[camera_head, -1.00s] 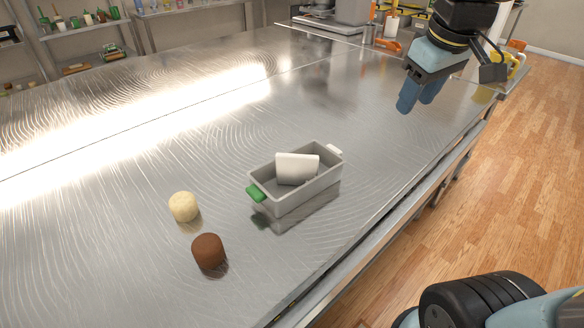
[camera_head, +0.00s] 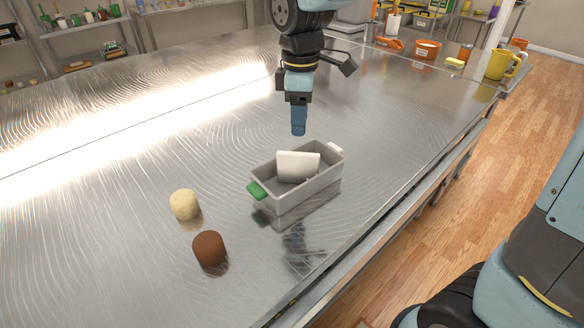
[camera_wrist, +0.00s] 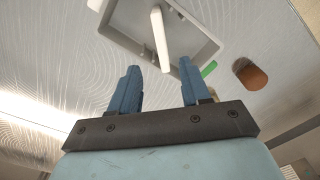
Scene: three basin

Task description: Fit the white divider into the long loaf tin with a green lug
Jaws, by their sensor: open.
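The long grey loaf tin (camera_head: 312,190) stands on the metal table with its green lug (camera_head: 256,190) at the left end and a white lug (camera_head: 335,148) at the far right end. The white divider (camera_head: 297,166) is in the tin, tilted, its top edge above the rim. In the wrist view the divider (camera_wrist: 160,38) shows as a white bar within the tin (camera_wrist: 122,22), near the green lug (camera_wrist: 209,69). How its lower edge sits is hidden. My gripper (camera_head: 299,132) is above and just behind the tin, pointing down. Its blue fingers (camera_wrist: 157,85) are apart and empty.
A yellow jug (camera_head: 502,64) and orange containers stand at the far right end. The table's front edge runs close to the tin. The left of the table is clear.

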